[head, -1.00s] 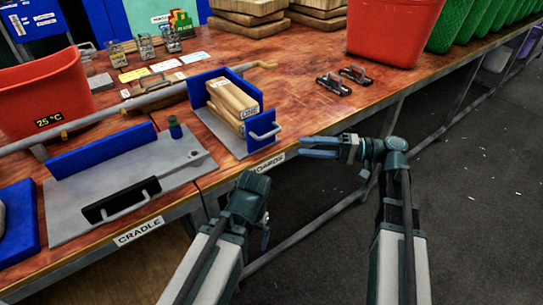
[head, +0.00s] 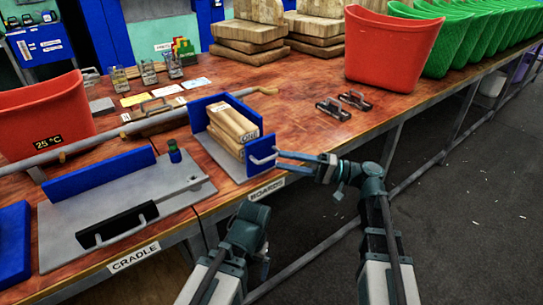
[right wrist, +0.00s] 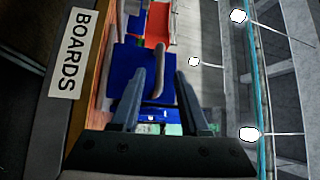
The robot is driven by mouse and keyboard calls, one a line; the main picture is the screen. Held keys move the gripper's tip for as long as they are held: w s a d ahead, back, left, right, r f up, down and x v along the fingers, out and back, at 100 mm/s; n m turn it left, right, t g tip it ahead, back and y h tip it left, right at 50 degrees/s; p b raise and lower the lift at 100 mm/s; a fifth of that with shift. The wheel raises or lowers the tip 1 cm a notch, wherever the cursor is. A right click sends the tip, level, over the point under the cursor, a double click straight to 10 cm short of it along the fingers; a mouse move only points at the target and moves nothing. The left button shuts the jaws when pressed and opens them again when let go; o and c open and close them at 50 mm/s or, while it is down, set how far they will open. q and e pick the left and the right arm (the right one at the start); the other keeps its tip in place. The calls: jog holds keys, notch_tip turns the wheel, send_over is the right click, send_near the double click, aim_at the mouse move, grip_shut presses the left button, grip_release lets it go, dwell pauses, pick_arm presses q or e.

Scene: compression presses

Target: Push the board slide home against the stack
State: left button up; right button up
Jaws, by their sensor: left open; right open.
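The board slide (head: 262,150) is a blue upright plate with a grey bar handle, at the front end of the boards tray (head: 222,172). A stack of pale wooden boards (head: 231,124) lies behind it; I cannot tell whether the plate touches it. My right gripper (head: 277,158) is open, its fingertips at the slide's handle. In the right wrist view the handle (right wrist: 160,52) stands between the spread fingers (right wrist: 158,85), with the blue slide (right wrist: 124,64) beyond; contact is unclear. My left gripper (head: 245,222) is open and empty, low in front of the table edge.
The BOARDS label (head: 266,189) is on the table edge below the tray. Left of it lies the grey cradle plate (head: 125,190) with a black handled bar (head: 117,222). Two black handles (head: 343,104) and a red bin (head: 390,50) stand right. The floor in front is open.

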aim_at(271, 158)
jog(key=shift+w+a+r, duration=0.15)
jog(key=shift+w+a, duration=0.05)
jog(key=shift+a, duration=0.95)
jog(key=shift+w+a+r, duration=0.15)
jog(key=shift+a, duration=0.95)
grip_shut()
